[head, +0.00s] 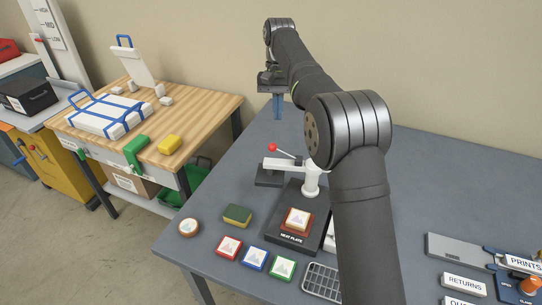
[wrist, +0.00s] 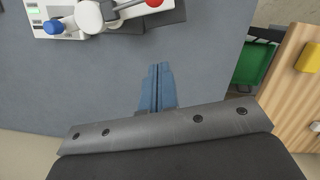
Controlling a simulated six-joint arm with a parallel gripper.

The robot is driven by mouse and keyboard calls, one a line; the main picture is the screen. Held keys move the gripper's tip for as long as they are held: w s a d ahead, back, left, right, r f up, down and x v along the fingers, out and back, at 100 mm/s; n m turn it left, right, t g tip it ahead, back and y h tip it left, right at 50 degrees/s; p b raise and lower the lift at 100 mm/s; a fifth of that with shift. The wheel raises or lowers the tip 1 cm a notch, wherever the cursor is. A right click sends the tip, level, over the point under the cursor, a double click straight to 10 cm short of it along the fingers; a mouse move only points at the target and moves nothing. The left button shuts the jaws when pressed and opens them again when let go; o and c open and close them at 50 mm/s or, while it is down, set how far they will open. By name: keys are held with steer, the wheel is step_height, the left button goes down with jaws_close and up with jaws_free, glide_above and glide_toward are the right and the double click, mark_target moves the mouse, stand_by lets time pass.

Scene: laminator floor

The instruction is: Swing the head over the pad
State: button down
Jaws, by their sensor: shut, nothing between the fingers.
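The press stands on the grey table with a white post (head: 311,180). Its white swing arm (head: 285,163) reaches left from the post, with a dark flat head (head: 268,178) at its end, off to the side of the pad. A red ball handle (head: 272,147) sticks up by the arm; it also shows at the top of the wrist view (wrist: 154,3). The pad (head: 286,228) is reddish brown, on a dark base marked HEAT PLATE, with a picture tile (head: 298,217) on top. My gripper (head: 278,118) is shut and empty, above the table behind the press head, apart from the handle.
Several framed tiles, a green-yellow sponge (head: 237,214) and a round tile (head: 188,227) lie in front of the press. A wire rack (head: 322,281) is near the front edge. A wooden bench (head: 205,108) stands left. The table around my gripper is clear.

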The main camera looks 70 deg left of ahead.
steer(key=shift+n+h, duration=0.3)
steer(key=shift+n, duration=0.2)
steer(key=shift+s+d+x, duration=0.1)
steer(key=shift+s+x, duration=0.35)
steer(key=shift+x, duration=1.85)
steer(key=shift+s+d+x, duration=0.1)
steer(key=shift+s+x, duration=0.35)
steer(key=shift+x, duration=1.9)
steer(key=shift+s+d+x, duration=0.1)
steer(key=shift+s+x, duration=0.35)
steer(key=shift+x, duration=1.85)
steer(key=shift+r, duration=0.2)
